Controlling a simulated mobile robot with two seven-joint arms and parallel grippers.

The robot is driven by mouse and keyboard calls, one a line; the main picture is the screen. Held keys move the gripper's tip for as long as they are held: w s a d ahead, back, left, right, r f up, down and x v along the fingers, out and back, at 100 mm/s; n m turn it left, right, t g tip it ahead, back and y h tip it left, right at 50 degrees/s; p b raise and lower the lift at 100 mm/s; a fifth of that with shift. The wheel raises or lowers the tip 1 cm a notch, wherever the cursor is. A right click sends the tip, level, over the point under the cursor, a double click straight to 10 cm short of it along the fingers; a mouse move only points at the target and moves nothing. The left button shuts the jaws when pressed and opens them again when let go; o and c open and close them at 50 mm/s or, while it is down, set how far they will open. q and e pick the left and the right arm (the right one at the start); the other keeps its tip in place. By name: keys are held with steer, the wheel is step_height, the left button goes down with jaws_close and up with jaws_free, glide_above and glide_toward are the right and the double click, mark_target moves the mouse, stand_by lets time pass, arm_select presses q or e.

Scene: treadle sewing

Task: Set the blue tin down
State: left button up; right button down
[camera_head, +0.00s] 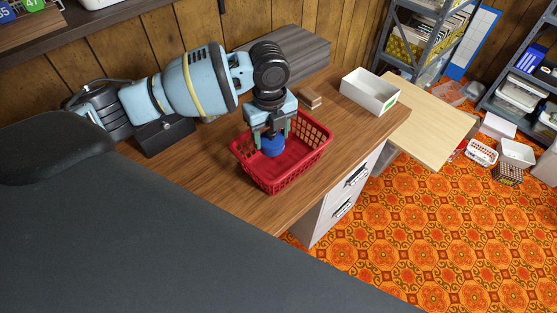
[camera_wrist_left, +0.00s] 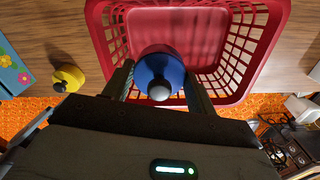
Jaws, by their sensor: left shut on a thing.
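The blue tin (camera_head: 272,147) is round, with a grey knob that shows in the left wrist view, where the tin (camera_wrist_left: 160,72) sits between my fingers. My left gripper (camera_head: 270,138) reaches down from above and is shut on the tin. The tin is within the outline of the red basket (camera_head: 308,160), inside its walls. The basket stands on the wooden desk (camera_head: 200,172). I cannot tell whether the tin touches the basket floor. The red basket (camera_wrist_left: 107,45) also shows in the left wrist view. My right gripper is not in view.
A yellow, dark-knobbed object (camera_wrist_left: 70,76) is beside the basket in the wrist view. A pale wooden table (camera_head: 430,122) stands to the right.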

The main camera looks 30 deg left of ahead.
arm_select(q)
steer(key=shift+f+b, duration=0.35)
steer(key=shift+f, duration=4.4)
steer(key=shift+f, duration=0.15)
steer(key=o, duration=1)
steer(key=shift+o, duration=0.2)
step_height(320, 180, up, 12)
steer(key=shift+r+p, duration=0.15)
steer(key=shift+p, duration=0.4)
